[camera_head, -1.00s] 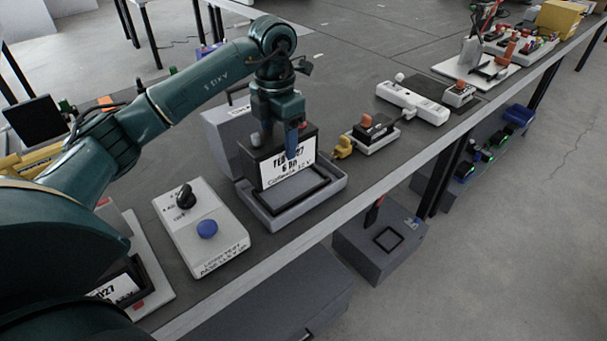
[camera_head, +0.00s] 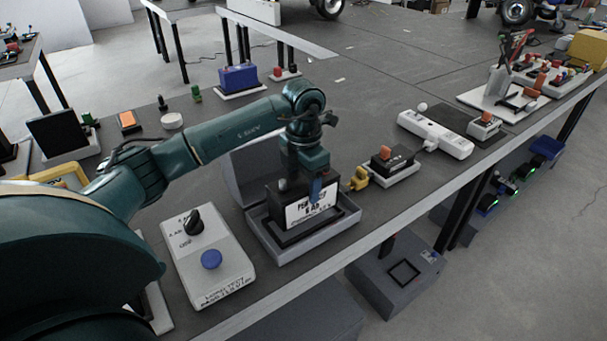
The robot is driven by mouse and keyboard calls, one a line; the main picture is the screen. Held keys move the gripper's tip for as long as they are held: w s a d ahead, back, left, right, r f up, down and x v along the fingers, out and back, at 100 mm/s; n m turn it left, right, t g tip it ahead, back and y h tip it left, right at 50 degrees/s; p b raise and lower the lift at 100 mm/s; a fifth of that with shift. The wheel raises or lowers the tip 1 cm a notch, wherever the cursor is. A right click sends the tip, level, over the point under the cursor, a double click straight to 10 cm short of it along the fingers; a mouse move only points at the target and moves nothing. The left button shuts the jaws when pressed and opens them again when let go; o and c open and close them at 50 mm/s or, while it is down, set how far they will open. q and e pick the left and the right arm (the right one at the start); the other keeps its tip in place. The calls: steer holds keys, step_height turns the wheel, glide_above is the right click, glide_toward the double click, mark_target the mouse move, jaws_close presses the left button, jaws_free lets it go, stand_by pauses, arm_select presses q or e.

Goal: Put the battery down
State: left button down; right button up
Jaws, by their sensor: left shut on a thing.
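The battery (camera_head: 308,208) is a black box with a white printed label on its front. It stands upright in the shallow grey tray of an open case (camera_head: 318,242), whose lid is raised behind it. My left gripper (camera_head: 316,186) points down and is shut on the top of the battery. The battery sits low within the tray's rim; I cannot tell if its underside bears on the tray floor. My right gripper is not in view.
A pale control box (camera_head: 208,262) with a black knob and a blue button stands left of the case. A yellow connector (camera_head: 358,179) and a small black device (camera_head: 393,160) are close on the right. The table's front edge (camera_head: 330,262) runs just before the case.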

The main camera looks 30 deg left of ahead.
mark_target(304, 180)
arm_select(q)
steer(key=shift+w+f, duration=0.15)
steer(key=shift+f, duration=1.3)
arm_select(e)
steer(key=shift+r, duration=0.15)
arm_select(q)
steer(key=shift+f, duration=0.1)
steer(key=shift+c, duration=2.1)
jaws_free()
steer(key=shift+s+f, duration=0.2)
steer(key=shift+r, duration=0.2)
step_height(304, 180, up, 12)
steer(key=shift+f+b, duration=0.1)
steer(key=shift+b, duration=0.2)
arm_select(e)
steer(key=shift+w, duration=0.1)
